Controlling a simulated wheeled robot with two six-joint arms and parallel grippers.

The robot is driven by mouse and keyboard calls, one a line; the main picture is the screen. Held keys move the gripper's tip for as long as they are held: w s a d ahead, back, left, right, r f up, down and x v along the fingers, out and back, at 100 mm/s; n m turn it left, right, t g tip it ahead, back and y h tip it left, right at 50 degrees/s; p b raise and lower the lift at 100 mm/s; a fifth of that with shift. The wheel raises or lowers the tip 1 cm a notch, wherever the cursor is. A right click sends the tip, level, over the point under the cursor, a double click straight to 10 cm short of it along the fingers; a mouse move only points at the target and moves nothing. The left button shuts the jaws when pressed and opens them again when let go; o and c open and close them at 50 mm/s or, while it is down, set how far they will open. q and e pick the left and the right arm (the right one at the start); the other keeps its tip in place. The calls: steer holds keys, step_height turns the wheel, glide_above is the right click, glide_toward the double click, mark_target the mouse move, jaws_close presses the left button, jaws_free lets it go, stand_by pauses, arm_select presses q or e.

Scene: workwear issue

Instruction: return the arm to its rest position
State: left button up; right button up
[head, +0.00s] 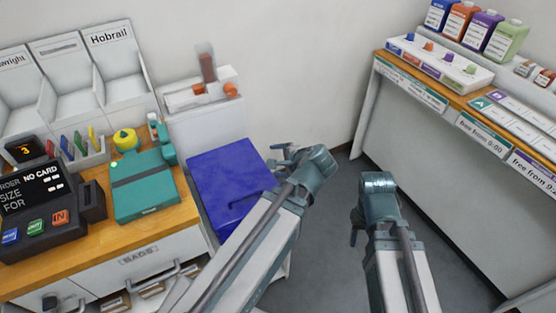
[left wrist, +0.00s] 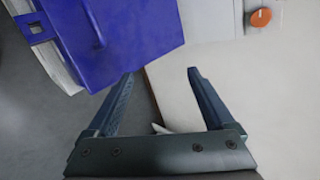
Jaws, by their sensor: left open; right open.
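My left arm (head: 245,245) reaches in from the lower left in the head view and ends beside a blue-lidded bin. My left gripper (left wrist: 161,76) is open in the left wrist view, with nothing between its two dark fingers. The blue lid lies beyond its left finger, and a pale surface lies beyond its right. My right arm (head: 400,265) stands upright at the lower middle of the head view. My right gripper (head: 357,225) hangs at its upper end over the grey floor, seen partly edge-on. It is open, and I see nothing held in it.
The blue lid (head: 229,187) is close to my left arm. A wooden counter (head: 99,232) with a teal device (head: 146,187) and a dark terminal (head: 38,206) stands left. A shelf counter (head: 458,103) with bottles stands right. Grey floor (head: 325,235) lies clear between the arms.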

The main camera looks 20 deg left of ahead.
arm_select(q)
steer(key=s+d+n+g+h+p, duration=0.2)
steer(key=s+d+n+h+p, duration=0.1)
steer(key=s+d, duration=0.3)
steer(key=s+d+n+g+h+p, duration=0.3)
steer(key=s+d, duration=0.3)
steer(key=d, duration=0.5)
steer(key=shift+d+f+g+h+p, duration=0.25)
steer(key=shift+f+g+h+p, duration=0.05)
steer(key=shift+f+h, duration=0.2)
arm_select(e)
step_height(320, 180, up, 7)
steer(key=shift+f, duration=0.2)
